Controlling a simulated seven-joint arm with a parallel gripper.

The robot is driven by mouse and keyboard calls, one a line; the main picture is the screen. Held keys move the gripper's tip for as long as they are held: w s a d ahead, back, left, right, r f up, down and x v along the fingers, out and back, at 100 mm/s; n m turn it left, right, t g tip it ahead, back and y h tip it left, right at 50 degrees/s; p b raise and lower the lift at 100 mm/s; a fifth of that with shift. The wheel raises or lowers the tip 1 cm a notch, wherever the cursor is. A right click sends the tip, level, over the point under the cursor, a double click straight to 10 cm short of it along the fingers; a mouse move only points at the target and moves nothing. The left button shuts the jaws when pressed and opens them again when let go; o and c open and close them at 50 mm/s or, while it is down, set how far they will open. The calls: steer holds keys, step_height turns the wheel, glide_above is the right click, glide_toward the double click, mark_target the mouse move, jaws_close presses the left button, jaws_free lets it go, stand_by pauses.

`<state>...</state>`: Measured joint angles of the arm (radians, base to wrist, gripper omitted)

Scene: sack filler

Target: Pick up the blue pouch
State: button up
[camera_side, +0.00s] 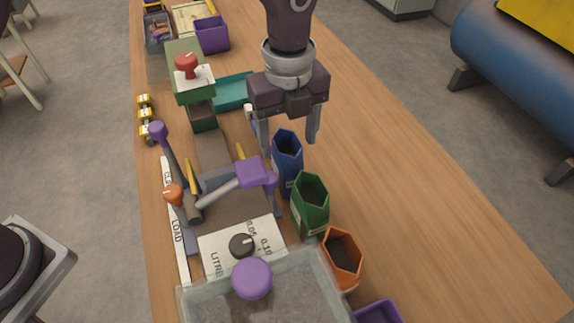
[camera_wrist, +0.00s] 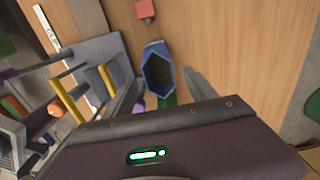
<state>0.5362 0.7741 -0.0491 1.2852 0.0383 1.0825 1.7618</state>
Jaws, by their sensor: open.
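The blue pouch (camera_side: 287,160) stands upright with its mouth open, on the table right of the filling machine in the side view. My gripper (camera_side: 288,145) is open and empty. Its fingers point down, one on the left and one on the right of the pouch's top, and look apart from it. In the wrist view the blue pouch (camera_wrist: 158,70) shows its open top ahead of the gripper body, and a grey finger stands to its right. Whether the fingers are level with the pouch or short of it in depth I cannot tell.
A green pouch (camera_side: 311,205) and an orange pouch (camera_side: 342,258) stand in a row in front of the blue one. The machine's purple-capped lever (camera_side: 256,174) is close on the left. A teal tray (camera_side: 232,92) lies behind. The table's right side is clear.

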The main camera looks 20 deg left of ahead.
mark_target(287, 149)
steer(key=f, duration=0.5)
steer(key=shift+w+a+f, duration=0.1)
steer(key=shift+w+a, duration=0.1)
steer(key=c, duration=1.4)
